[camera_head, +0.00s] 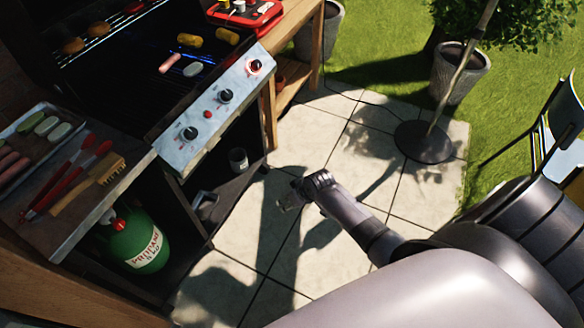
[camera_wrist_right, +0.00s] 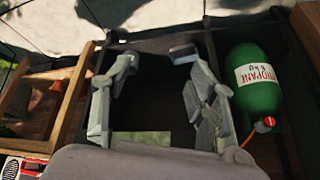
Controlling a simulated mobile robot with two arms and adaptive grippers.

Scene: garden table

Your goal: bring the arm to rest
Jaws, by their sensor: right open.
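My right gripper (camera_head: 291,196) hangs in the middle of the head view, over the paved floor in front of the grill. My right arm (camera_head: 345,210) comes in from the lower right. In the right wrist view the same gripper (camera_wrist_right: 158,65) has its two fingers wide apart, with nothing between them. Behind the fingers is the dark inside of the grill cabinet. My left gripper is not in the head view.
The grill (camera_head: 212,117) holds food on its grate. A side shelf carries tongs and a brush (camera_head: 88,184). A green propane tank (camera_head: 136,240) stands below; it also shows in the wrist view (camera_wrist_right: 254,85). A parasol base (camera_head: 423,142) stands on open paving.

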